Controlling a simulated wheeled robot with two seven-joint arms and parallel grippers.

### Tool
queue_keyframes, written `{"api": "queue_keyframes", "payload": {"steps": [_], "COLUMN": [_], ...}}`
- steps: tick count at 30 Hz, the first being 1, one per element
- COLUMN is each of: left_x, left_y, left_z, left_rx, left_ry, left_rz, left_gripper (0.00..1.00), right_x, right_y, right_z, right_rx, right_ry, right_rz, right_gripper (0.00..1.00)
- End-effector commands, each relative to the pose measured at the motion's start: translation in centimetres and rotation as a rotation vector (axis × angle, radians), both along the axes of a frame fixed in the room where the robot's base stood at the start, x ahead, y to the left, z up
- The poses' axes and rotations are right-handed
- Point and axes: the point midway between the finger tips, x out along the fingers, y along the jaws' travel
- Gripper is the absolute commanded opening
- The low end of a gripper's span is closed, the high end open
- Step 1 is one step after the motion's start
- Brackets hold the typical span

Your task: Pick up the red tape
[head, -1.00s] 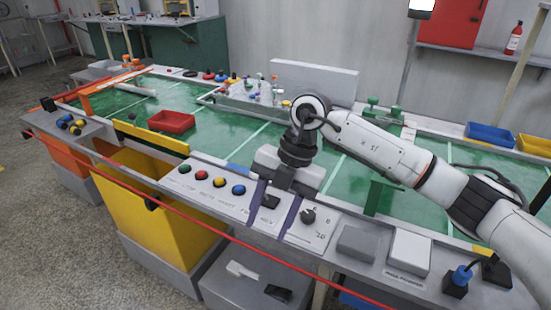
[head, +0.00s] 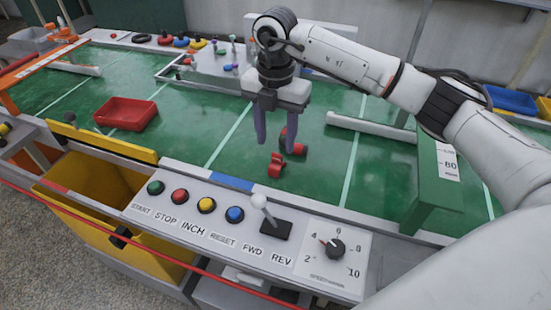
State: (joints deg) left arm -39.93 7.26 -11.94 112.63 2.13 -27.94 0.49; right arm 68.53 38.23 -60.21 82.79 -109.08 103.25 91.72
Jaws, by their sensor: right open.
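The nearer red piece (head: 276,166) is just below and in front of the fingertips. The other red piece (head: 298,148) is beside the right finger and partly hidden by it. I cannot tell which of them is the red tape, or whether they are one item. My left gripper is not in view.
A control panel (head: 180,214) with buttons, a lever and a speed dial runs along the near edge. A red tray (head: 126,113) sits left on the belt. A green stand (head: 437,180) rises at right, and a grey bar (head: 368,130) lies behind.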

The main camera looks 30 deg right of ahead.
Motion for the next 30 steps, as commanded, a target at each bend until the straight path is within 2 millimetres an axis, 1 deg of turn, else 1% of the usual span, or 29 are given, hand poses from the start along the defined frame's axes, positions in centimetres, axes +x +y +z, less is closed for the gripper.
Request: {"api": "queue_keyframes", "payload": {"steps": [5, 8, 12, 15, 21, 23, 24, 29, 30], "left_x": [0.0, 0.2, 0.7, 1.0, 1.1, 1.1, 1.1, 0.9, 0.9], "left_y": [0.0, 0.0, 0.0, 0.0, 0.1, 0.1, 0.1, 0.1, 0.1], "left_z": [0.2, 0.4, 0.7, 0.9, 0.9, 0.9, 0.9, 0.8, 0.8], "left_rx": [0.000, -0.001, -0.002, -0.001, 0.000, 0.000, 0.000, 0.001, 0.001], "left_ry": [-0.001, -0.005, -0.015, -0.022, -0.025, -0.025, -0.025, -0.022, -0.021], "left_rz": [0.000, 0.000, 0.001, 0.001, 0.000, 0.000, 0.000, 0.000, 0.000], "left_gripper": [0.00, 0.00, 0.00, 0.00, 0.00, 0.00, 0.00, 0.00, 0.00], "right_x": [-0.2, -0.3, -0.3, -0.3, -0.2, -0.2, -0.2, -0.2, -0.2], "right_y": [-0.2, -0.3, -0.3, -0.3, -0.3, -0.3, -0.3, -0.3, -0.3], "right_z": [-1.9, -3.5, -5.2, -5.8, -5.8, -5.8, -5.8, -5.8, -5.7], "right_rx": [-0.001, 0.000, 0.001, 0.001, 0.001, 0.001, 0.001, 0.001, 0.001], "right_ry": [0.002, 0.002, 0.000, -0.001, -0.002, -0.002, -0.002, -0.002, -0.002], "right_rz": [0.000, 0.000, 0.000, 0.000, 0.000, 0.000, 0.000, 0.000, 0.000], "right_gripper": [0.45, 0.45, 0.45, 0.45, 0.45, 0.37, 0.30, 0.03, 0.02]}}
